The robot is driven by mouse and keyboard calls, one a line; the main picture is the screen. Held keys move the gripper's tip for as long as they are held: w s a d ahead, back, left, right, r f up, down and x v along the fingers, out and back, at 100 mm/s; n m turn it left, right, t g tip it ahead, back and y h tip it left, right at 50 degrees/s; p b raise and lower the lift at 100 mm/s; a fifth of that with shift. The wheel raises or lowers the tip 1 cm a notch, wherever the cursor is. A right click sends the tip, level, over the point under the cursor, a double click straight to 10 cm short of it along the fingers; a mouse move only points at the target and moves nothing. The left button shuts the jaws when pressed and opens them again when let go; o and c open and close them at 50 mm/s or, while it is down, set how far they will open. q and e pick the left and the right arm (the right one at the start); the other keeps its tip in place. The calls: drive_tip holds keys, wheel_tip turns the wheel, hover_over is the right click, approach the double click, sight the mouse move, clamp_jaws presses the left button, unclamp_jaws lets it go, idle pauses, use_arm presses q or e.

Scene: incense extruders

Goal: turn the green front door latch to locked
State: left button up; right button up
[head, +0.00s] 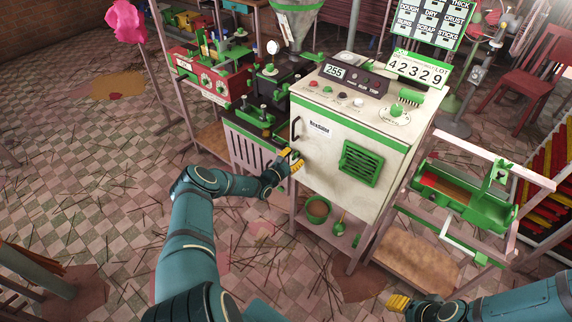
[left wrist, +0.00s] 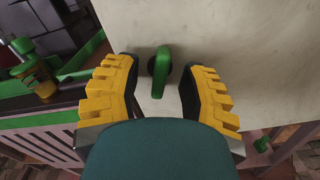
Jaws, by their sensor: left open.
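The green latch (left wrist: 160,70) sits on the cream front panel of the machine, centred between the two yellow fingers of my left gripper (left wrist: 162,95) in the left wrist view. Its green handle stands nearly upright in that view, over a dark round base. The fingers are open on either side, with a gap to the latch. In the head view my left gripper (head: 291,161) is at the lower left of the cream cabinet door (head: 330,155) and hides most of the latch. My right gripper (head: 398,302) is low at the right, far from the door; its finger state is unclear.
A dark door handle (head: 296,128) and a green vent grille (head: 360,163) are on the same panel. A green-topped slatted unit (head: 250,150) stands close on the left. A green trough machine (head: 465,195) stands on the right. Thin sticks litter the tiled floor.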

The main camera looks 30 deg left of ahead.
use_arm(q)
drive_tip(key=s, duration=1.1)
drive_tip(key=shift+s+a, duration=0.25)
drive_tip(key=shift+a, duration=0.2)
drive_tip(key=s+d+m+g+h, duration=0.2)
drive_tip(key=d+m+g+h, duration=0.15)
drive_tip(key=d, duration=0.55)
drive_tip(key=s+d+f+m+g+h, duration=0.1)
drive_tip(key=s+d+m+g+h, duration=0.3)
drive_tip(key=d, duration=0.6)
drive_tip(key=s+d+m+g+h, duration=0.1)
drive_tip(key=d+m+g+h, duration=0.1)
drive_tip(key=d+m+g, duration=0.55)
drive_tip(key=s+d+r+m+y+b, duration=0.1)
drive_tip(key=s+d+r+m+y, duration=0.1)
drive_tip(key=s+m, duration=0.5)
drive_tip(key=s+d+r+m+g+y, duration=0.1)
drive_tip(key=s+d+r+m+y, duration=0.2)
drive_tip(key=s+d+m+y, duration=0.2)
drive_tip(key=s+d+m, duration=0.1)
drive_tip(key=s+m, duration=0.1)
drive_tip(key=s, duration=0.1)
drive_tip(key=shift+s+b, duration=0.4)
